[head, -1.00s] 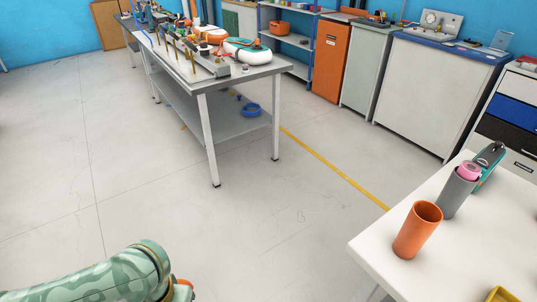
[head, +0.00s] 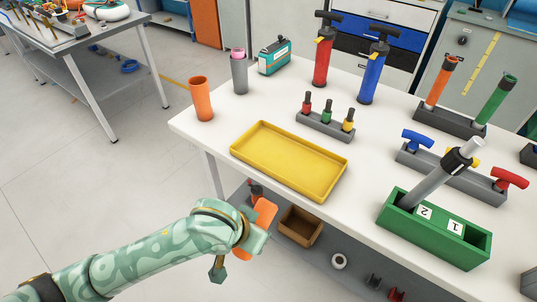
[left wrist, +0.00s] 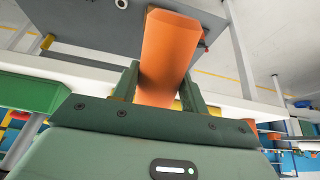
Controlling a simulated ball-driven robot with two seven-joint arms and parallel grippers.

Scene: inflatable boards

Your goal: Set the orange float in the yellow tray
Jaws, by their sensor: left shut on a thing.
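The yellow tray (head: 290,160) lies empty and flat on the white table, near its front edge. My left gripper (head: 254,232) is in front of the table, below and left of the tray in the head view. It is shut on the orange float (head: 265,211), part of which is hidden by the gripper. In the left wrist view the float (left wrist: 169,45) is a faceted orange block between the two fingers (left wrist: 160,92). The float is apart from the tray. My right gripper is not in view.
On the white table (head: 225,120) stand an orange cup (head: 201,98), a grey cup (head: 240,72), a rack of small pumps (head: 326,124) right behind the tray, and a green box (head: 432,228) to its right. A brown box (head: 300,226) sits on the shelf below.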

